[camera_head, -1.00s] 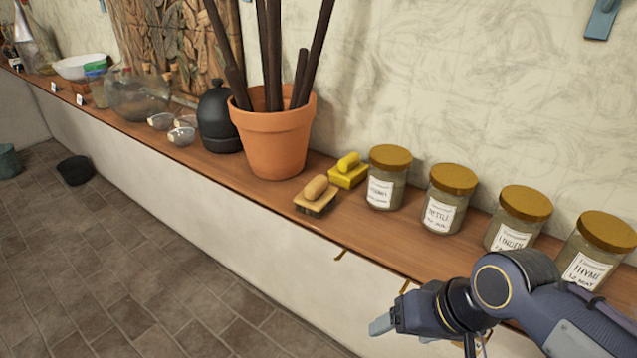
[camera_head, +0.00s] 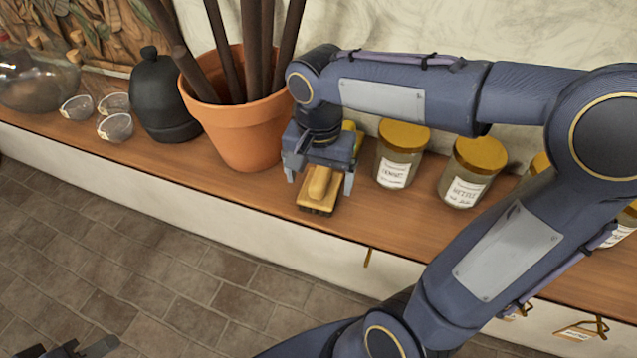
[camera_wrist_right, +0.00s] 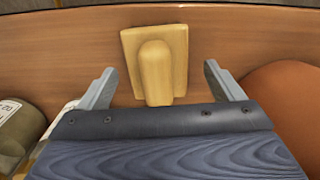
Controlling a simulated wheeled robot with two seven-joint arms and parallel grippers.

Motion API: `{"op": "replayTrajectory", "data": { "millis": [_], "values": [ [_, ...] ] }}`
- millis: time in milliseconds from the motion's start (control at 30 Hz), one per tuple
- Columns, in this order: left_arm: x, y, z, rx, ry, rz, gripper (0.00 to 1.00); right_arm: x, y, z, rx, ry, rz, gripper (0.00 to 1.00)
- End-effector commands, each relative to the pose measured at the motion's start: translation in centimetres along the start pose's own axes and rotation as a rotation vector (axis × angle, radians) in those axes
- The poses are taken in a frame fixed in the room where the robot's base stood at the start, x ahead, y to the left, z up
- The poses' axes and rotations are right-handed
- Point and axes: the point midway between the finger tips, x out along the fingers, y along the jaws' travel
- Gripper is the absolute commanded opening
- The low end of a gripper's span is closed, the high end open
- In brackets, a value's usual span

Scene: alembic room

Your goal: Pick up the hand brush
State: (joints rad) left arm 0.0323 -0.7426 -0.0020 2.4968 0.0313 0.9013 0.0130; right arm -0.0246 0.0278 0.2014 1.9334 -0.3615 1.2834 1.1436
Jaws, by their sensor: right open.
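The hand brush (camera_head: 321,186) has a tan wooden block and handle with dark bristles below. It lies bristles down on the wooden shelf near its front edge. My right gripper (camera_head: 319,181) is open and points down over it, with one finger on each side. In the right wrist view the brush (camera_wrist_right: 155,55) shows between the spread fingertips (camera_wrist_right: 162,82), with clear gaps on both sides. A yellow brush (camera_head: 349,126) behind it is mostly hidden by my right gripper. Part of my left gripper (camera_head: 82,349) shows at the bottom left edge; its jaws are unclear.
A terracotta pot (camera_head: 245,130) with dark sticks stands close left of my right gripper. A labelled jar (camera_head: 394,168) and another jar (camera_head: 466,188) stand to the right. A black lidded vessel (camera_head: 165,105) and small glass bowls (camera_head: 115,127) are further left. Tags hang below the shelf.

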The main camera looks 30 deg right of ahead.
Motion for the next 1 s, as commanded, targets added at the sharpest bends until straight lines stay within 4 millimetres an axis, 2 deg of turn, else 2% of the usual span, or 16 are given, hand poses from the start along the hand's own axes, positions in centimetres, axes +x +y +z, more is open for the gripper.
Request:
{"op": "replayTrajectory", "data": {
  "millis": [100, 200, 433, 800, 1000],
  "values": [
    [-0.1, 0.1, -0.1, 0.000, 0.001, 0.000, 0.36, 1.6, 0.1, 0.0, -0.001, -0.001, 0.003, 0.87],
    [-0.2, 0.1, -0.1, 0.000, 0.001, 0.000, 0.36, 2.2, 0.1, 0.0, -0.001, 0.001, 0.000, 0.87],
    [-0.1, 0.1, -0.1, 0.000, 0.001, 0.000, 0.36, 2.3, 0.0, 0.0, -0.001, 0.001, -0.001, 0.87],
    [-0.2, 0.1, -0.1, 0.000, 0.001, 0.000, 0.36, 2.3, 0.0, 0.0, -0.001, 0.001, -0.002, 0.39],
    [-0.2, 0.1, -0.1, 0.000, 0.001, 0.000, 0.36, 2.3, 0.0, 0.0, -0.001, 0.002, -0.002, 0.37]
  ]
}}
